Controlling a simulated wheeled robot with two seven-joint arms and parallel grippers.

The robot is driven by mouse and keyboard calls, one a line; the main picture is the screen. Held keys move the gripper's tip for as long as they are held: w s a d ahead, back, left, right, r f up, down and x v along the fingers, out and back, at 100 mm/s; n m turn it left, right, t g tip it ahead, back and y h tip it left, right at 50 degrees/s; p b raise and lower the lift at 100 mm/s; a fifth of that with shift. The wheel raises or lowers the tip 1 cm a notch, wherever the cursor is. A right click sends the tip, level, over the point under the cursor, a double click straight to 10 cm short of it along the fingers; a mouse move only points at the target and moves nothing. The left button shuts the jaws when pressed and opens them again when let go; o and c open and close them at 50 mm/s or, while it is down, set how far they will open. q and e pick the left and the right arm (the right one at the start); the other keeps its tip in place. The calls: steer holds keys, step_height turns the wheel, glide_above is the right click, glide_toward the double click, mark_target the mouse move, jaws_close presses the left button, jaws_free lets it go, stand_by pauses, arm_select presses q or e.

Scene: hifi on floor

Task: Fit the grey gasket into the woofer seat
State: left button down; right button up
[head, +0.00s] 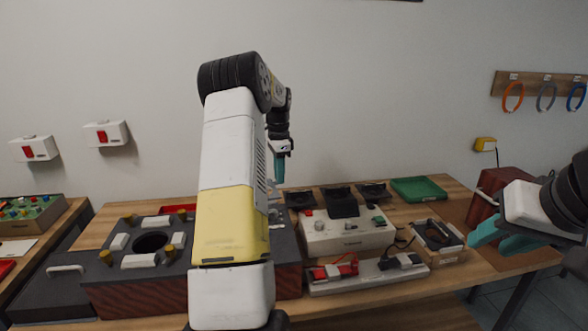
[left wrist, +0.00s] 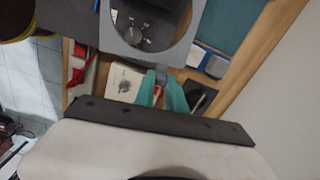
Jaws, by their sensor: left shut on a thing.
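My left gripper (left wrist: 160,88) is shut on the grey gasket (left wrist: 113,36), a flat grey piece with a large round opening, in the left wrist view. A dark thing with a knob shows through the opening. In the head view my left gripper (head: 278,168) hangs above the back of the bench, partly behind my own arm, and the gasket is hardly visible there. The woofer seat (head: 152,242) is the round dark hole in the top of the grey speaker cabinet (head: 190,279), left of my arm. My right gripper (head: 488,238) looks open and empty at the right.
White blocks and brass-coloured posts stand around the seat. A beige device (head: 345,240), a power strip (head: 368,276), black trays and a green tray (head: 419,189) fill the bench to the right. A dark red box (head: 490,190) stands near my right gripper. Coloured rings hang on the wall rack (head: 547,88).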

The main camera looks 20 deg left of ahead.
arm_select(q)
steer(key=s+d+f+n, duration=0.4)
steer(key=s+d+n, duration=0.1)
steer(key=d, duration=0.5)
steer(key=s+d+f+n, duration=0.3)
steer(key=s+d+n, duration=0.2)
steer(key=d, duration=0.6)
steer(key=shift+d+f, duration=0.15)
steer(key=shift+f, duration=0.2)
steer(key=shift+s, duration=0.1)
